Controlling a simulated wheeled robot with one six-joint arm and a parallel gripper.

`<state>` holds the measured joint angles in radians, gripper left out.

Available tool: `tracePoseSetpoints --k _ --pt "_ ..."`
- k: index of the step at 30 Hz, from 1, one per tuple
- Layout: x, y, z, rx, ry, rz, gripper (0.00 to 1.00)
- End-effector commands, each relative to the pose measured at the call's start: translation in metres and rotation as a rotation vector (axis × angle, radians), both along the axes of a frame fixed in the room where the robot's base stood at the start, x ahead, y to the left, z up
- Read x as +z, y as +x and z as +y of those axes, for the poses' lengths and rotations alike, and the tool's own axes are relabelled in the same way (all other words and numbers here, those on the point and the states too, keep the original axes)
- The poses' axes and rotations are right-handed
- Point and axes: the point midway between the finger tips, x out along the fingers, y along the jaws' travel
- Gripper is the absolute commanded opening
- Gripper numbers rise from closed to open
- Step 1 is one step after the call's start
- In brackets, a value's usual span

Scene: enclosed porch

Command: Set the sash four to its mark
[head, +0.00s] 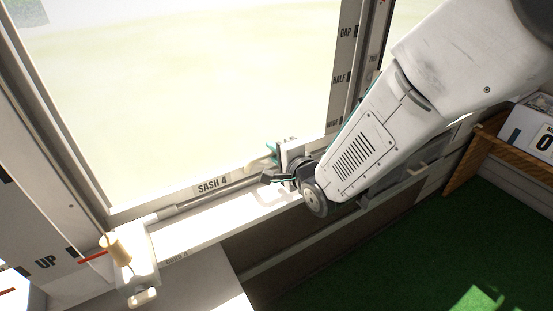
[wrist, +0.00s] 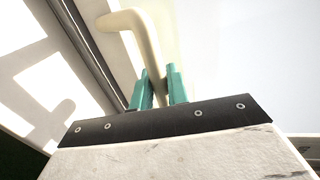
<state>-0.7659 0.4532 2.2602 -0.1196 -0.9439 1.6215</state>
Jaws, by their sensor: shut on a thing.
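Sash four is the large window sash whose bottom rail (head: 150,207) carries the label "SASH 4" (head: 212,186) in the head view. The rail sits low, close above the white sill. A cream hooked handle (wrist: 140,27) stands out in the wrist view. My gripper (wrist: 159,88) has its teal fingers on both sides of the handle's lower end, shut on it. In the head view my gripper (head: 273,152) is at the rail, right of the label, partly hidden by my wrist. Marks "GAP" (head: 345,32) and "HALF" (head: 339,78) are on the right jamb, with a lower mark too small to read.
A cream peg (head: 115,248) stands on a white block at the lower left, beside a red pointer and an "UP" mark (head: 46,262). A wooden-edged shelf (head: 470,165) is at the right. Green floor (head: 400,250) is open below the sill.

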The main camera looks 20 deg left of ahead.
Motion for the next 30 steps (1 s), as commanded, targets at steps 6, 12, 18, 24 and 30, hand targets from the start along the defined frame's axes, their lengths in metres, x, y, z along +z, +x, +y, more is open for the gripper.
tracePoseSetpoints --k 6,12,18,24,30 --pt "0.057 0.001 0.001 0.000 0.009 -0.009 0.00" --pt "0.078 0.001 0.001 0.000 0.007 -0.006 0.00" --pt "0.078 0.001 0.000 -0.001 0.006 -0.005 0.00" --pt "0.078 0.001 0.001 -0.001 0.005 -0.005 0.34" --pt "0.077 0.000 0.000 0.000 0.005 -0.004 0.34"
